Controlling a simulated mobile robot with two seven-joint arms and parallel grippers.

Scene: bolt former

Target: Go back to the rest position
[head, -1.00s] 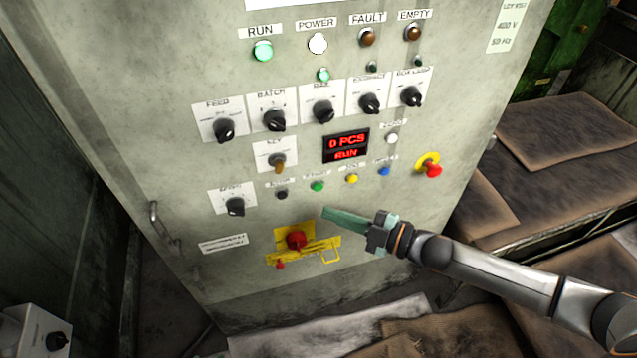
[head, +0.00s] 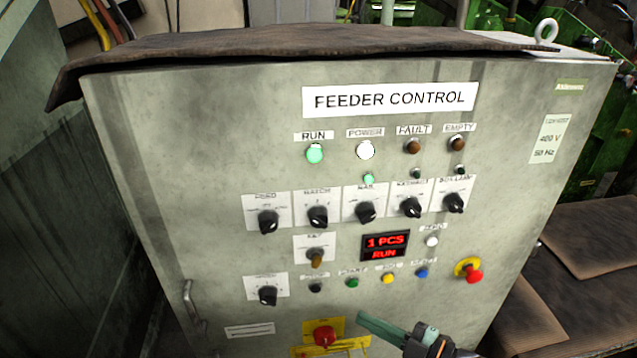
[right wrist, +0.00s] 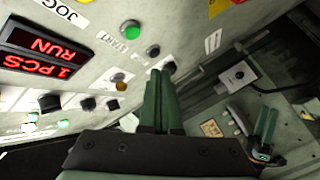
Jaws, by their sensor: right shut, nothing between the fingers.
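The feeder control cabinet (head: 150,200) fills most of the head view. Its display (head: 385,246) reads 1 PCS and RUN, and it also shows in the right wrist view (right wrist: 45,50). The green RUN lamp (head: 315,154) and the white POWER lamp (head: 365,150) are lit. My right gripper (head: 362,317) is low in the head view, in front of the panel below the row of push buttons. Its green fingers (right wrist: 163,75) are together and empty in the right wrist view. What seems to be my left gripper (right wrist: 267,128) shows at the right of that view; its jaws are unclear.
A yellow-framed red switch (head: 324,335) is left of my right gripper, and a red emergency stop (head: 473,273) is to its upper right. Several selector knobs stick out of the panel. Brown padded surfaces (head: 590,240) lie right of the cabinet.

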